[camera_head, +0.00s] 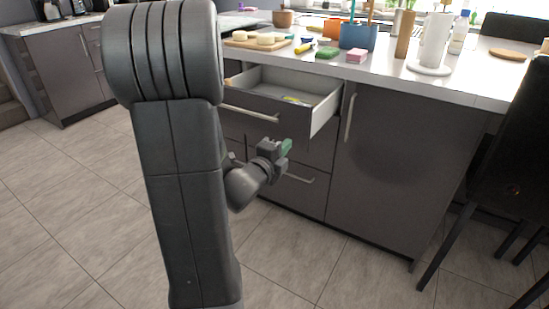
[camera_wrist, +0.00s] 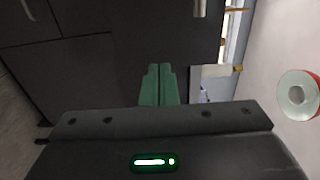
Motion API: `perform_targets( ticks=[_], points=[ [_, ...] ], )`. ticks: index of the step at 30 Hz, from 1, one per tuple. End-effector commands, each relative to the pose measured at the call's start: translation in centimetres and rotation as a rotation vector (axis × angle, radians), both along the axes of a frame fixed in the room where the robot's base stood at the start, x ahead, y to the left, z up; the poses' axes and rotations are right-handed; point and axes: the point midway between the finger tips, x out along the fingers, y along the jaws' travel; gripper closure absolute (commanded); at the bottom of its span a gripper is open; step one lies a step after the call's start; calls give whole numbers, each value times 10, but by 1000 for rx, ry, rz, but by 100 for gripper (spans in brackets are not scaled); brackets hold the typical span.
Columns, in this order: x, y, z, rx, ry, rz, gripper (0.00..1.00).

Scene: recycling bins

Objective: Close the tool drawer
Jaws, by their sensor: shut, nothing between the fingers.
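The tool drawer (camera_head: 262,115) is the top drawer of a dark grey cabinet. It is pulled out, and its pale inside holds a small yellow-green item (camera_head: 293,100). A long metal handle (camera_head: 250,113) runs across its front. My gripper (camera_head: 287,147) is below the open drawer, in front of the lower fronts and apart from the handle. Its green fingers also show in the wrist view (camera_wrist: 158,85), shut together with nothing between them. My arm hides the left part of the cabinet in the head view.
The white counter above holds a board (camera_head: 258,42), a blue container (camera_head: 358,36), a pink sponge (camera_head: 356,56) and a paper roll (camera_head: 436,42). A cabinet door (camera_head: 390,160) is right of the drawers. A dark chair (camera_head: 512,150) stands far right. The tiled floor at left is clear.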

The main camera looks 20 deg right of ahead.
Motion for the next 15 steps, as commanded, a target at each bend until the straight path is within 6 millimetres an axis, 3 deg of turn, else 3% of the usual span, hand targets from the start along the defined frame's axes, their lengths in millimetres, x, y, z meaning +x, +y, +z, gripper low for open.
perform_targets(
  ticks=[6, 15],
  points=[
    [23, -30, -1, -1, 1, -1, 100],
    [34, -43, 0, 0, 1, 2, 100]
  ],
)
